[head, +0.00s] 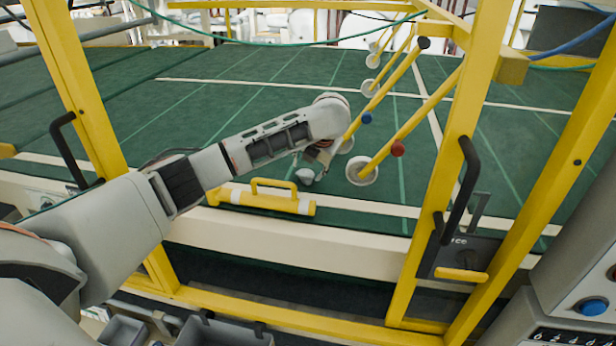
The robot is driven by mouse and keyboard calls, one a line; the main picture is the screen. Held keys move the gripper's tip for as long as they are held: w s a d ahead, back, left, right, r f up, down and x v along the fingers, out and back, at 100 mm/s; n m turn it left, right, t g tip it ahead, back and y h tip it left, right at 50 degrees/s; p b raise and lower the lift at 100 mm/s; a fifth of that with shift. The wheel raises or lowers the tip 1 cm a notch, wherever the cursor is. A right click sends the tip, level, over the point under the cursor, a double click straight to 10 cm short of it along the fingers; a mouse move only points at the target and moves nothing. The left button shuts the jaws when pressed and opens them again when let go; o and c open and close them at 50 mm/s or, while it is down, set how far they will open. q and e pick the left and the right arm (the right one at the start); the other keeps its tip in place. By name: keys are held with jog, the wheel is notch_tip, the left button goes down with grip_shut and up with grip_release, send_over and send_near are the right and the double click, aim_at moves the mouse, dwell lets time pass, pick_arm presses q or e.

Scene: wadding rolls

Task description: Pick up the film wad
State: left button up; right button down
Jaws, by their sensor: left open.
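My left arm reaches in from the left, through the yellow frame and over the green floor. Its wrist bends down at the far end, and my left gripper (318,158) hangs there, small and partly hidden by the wrist. It is open. A small pale grey lump (305,177), which looks like the film wad, lies on the green floor just below and left of the gripper. I cannot tell whether the fingers touch it. My right gripper is not in view.
A yellow bar with a handle (262,199) lies just in front of the lump. Yellow rods with white discs (362,171) slope down close right of the gripper. Yellow posts (452,150) with black handles frame the opening. Open green floor (240,95) lies behind.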

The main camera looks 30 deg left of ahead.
aim_at(307, 172)
pick_arm(q)
jog(key=x, duration=0.4)
jog(key=shift+w+a+f, duration=0.1)
jog(key=shift+w+f, duration=0.2)
jog(key=shift+w, duration=0.05)
jog(key=c, duration=0.6)
jog(key=shift+o, duration=0.2)
jog(key=shift+r, duration=0.1)
